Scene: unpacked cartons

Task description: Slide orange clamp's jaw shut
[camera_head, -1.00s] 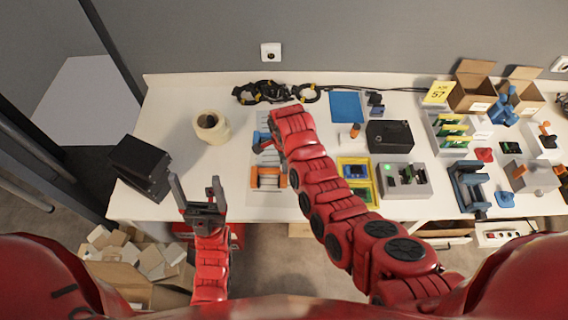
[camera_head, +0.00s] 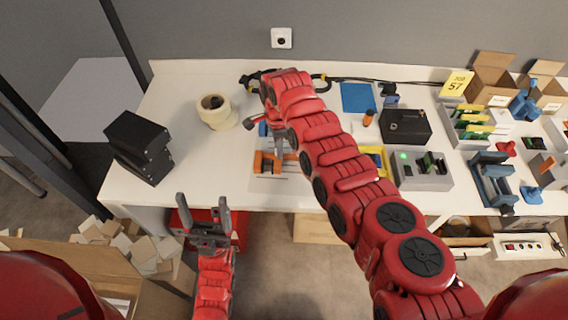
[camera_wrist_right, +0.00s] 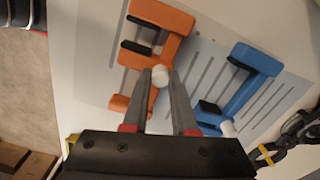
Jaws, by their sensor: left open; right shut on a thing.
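The orange clamp (camera_head: 268,163) lies on a pale striped sheet at the table's front left; it also shows in the right wrist view (camera_wrist_right: 172,48), with two black pads and a gap between its jaws. My right gripper (camera_wrist_right: 160,78) is shut on the orange clamp, its fingertips around the white end. In the head view my right arm hides most of that gripper. A blue clamp (camera_wrist_right: 245,85) lies beside the orange one, apart from it; in the head view it is mostly hidden. My left gripper (camera_head: 202,202) is open and empty, in front of the table edge.
A tape roll (camera_head: 216,112) and black boxes (camera_head: 140,146) stand left of the clamps. Black cables (camera_head: 257,79) lie behind. A blue pad (camera_head: 357,97), black case (camera_head: 405,126) and grey device (camera_head: 422,172) are to the right. Bare table lies between the boxes and the sheet.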

